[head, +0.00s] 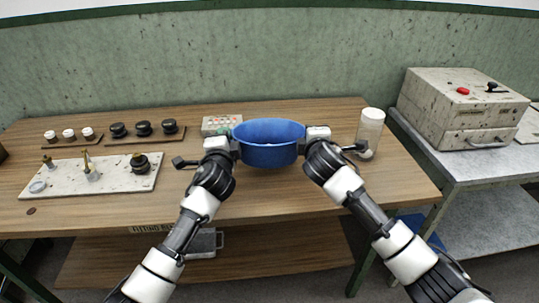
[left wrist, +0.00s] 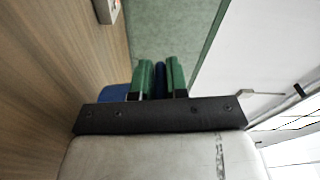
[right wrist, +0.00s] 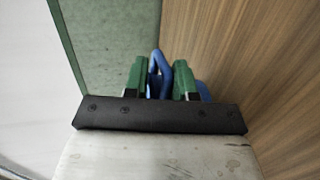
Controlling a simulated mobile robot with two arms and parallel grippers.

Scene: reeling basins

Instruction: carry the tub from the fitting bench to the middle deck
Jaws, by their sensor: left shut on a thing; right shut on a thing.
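The blue tub (head: 269,154) is upright between my two grippers over the fitting bench (head: 250,203); I cannot tell whether its base touches the bench top. My left gripper (head: 234,144) is shut on the tub's left side, and in the left wrist view its green fingers (left wrist: 160,80) have a blue strip between them. My right gripper (head: 305,142) is shut on the tub's right side; in the right wrist view its green fingers (right wrist: 160,80) close around a blue handle (right wrist: 160,62). The tub's far underside is hidden.
A white bottle (head: 369,133) stands right of the tub. A small box with coloured dots (head: 221,125) is behind left. A pale board with fittings (head: 112,178) and dark knobs (head: 143,128) lie at left. A grey side table (head: 463,173) bears a metal box (head: 460,108).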

